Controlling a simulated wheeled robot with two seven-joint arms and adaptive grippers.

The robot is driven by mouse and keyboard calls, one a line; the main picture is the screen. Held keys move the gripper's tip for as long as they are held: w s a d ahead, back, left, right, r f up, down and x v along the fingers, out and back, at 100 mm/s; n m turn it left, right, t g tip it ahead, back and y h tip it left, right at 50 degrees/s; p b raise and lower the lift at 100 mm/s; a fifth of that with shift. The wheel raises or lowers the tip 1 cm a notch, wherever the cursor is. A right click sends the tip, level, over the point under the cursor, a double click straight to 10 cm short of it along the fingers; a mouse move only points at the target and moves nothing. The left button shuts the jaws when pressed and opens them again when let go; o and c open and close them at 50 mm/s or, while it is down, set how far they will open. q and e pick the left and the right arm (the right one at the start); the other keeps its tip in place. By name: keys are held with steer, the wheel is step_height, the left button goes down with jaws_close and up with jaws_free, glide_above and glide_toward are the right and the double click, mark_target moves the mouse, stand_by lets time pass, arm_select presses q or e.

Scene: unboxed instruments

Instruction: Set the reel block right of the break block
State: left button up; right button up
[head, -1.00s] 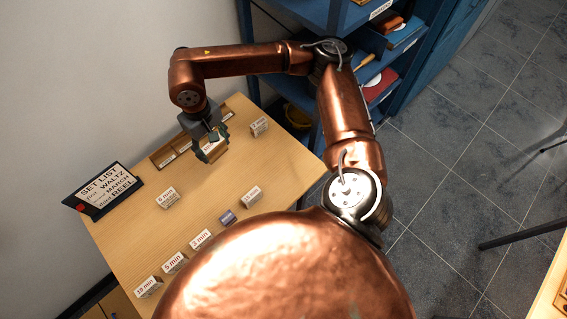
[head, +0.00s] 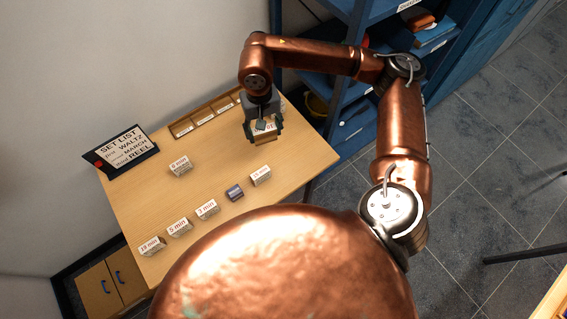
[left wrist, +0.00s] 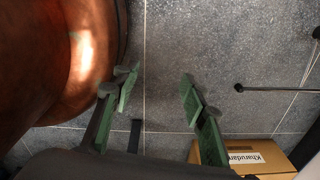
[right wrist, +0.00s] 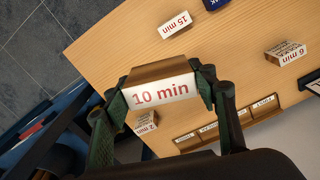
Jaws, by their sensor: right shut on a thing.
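My right gripper (head: 263,128) is shut on a wooden block whose white face reads "10 min" (right wrist: 160,93); it holds the block over the back right of the table. The left wrist view shows my left gripper (left wrist: 158,80) open and empty, over the floor. A dark blue block (head: 235,193) stands between the 3 min block (head: 207,208) and the 15 min block (head: 260,176). The name on the blue block is too small to read. The set list sign (head: 127,150) reads waltz, march, reel. Which block is reel or break cannot be read.
The 6 min block (head: 180,165) stands mid-table; the 5 min block (head: 179,227) and another block (head: 152,246) stand front left. A labelled wooden rack (head: 181,130) lies along the back edge. A 2 min block (right wrist: 146,124) stands near it, partly hidden. Blue shelves (head: 345,95) rise at right.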

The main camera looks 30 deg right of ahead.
steer(key=shift+s+f+m, duration=0.35)
steer(key=shift+s+m, duration=0.4)
steer(key=shift+m, duration=0.35)
steer(key=s+a+f+m+p, duration=0.15)
steer(key=s+f+m, duration=0.35)
steer(key=m, duration=1)
steer(key=s+f+m+p, duration=0.25)
steer(key=s+m, duration=0.45)
steer(key=m, duration=0.8)
steer(key=w+d+f, duration=0.2)
steer(key=w+f, duration=0.1)
steer(key=w+d+f, duration=0.3)
steer(key=w, duration=0.1)
steer(key=w+d+f+p, duration=0.1)
steer(key=w+d+f, duration=0.1)
steer(key=w+f, duration=0.1)
steer(key=shift+w+d, duration=0.15)
steer(key=shift+w, duration=0.45)
steer(key=shift+w+d+f, duration=0.2)
steer(key=shift+w+f, duration=0.05)
steer(key=shift+f, duration=0.5)
step_height(320, 180, down, 2)
steer(key=shift+f+p, duration=0.15)
steer(key=shift+p, duration=0.2)
arm_select(q)
steer(key=w+r, duration=0.3)
steer(key=r, duration=0.3)
steer(key=shift+t, duration=0.3)
arm_select(e)
steer(key=shift+f, duration=0.15)
